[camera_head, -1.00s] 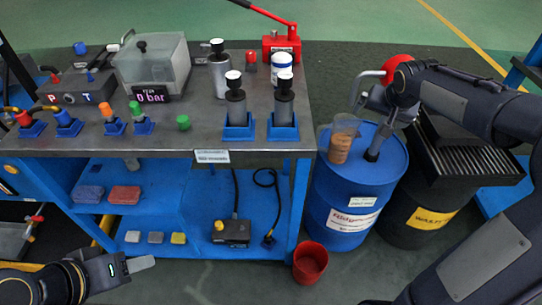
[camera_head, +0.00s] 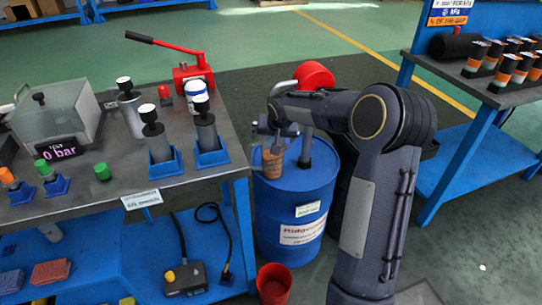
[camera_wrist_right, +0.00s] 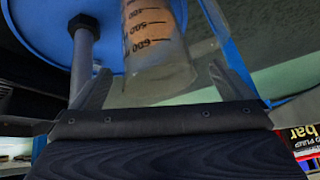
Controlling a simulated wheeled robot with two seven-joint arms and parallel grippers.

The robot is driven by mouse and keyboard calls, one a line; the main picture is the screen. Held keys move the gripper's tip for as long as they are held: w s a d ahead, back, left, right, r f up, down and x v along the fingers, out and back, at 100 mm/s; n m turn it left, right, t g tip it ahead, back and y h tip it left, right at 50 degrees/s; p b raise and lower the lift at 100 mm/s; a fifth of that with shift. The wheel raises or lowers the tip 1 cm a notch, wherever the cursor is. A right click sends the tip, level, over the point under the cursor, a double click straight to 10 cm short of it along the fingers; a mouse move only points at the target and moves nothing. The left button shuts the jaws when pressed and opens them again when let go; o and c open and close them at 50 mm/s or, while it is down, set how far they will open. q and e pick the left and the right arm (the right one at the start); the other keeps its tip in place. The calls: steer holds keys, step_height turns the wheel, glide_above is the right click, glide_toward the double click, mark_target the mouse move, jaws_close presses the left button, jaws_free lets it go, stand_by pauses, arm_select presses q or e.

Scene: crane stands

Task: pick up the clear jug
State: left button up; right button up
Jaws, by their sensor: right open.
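The clear jug (camera_head: 272,163) holds a brown liquid and stands near the left edge of the blue drum's top. In the right wrist view the jug (camera_wrist_right: 155,45) shows its printed scale, with figures such as 500 and 600. My right gripper (camera_head: 280,133) is just above and beside the jug in the head view, partly covering it. In the wrist view my right gripper's fingers (camera_wrist_right: 160,78) are spread, with the jug showing between them; contact cannot be made out. My left gripper is not in view.
The blue drum (camera_head: 290,210) has a pipe (camera_head: 306,148) rising close to the jug. The workbench (camera_head: 120,165) with cylinders and a red hand pump (camera_head: 193,72) is at left. A red bucket (camera_head: 273,284) stands below. Another blue bench (camera_head: 470,160) is at right.

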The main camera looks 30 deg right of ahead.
steer(key=shift+r, duration=0.1)
steer(key=c, duration=1.7)
steer(key=shift+c, duration=0.2)
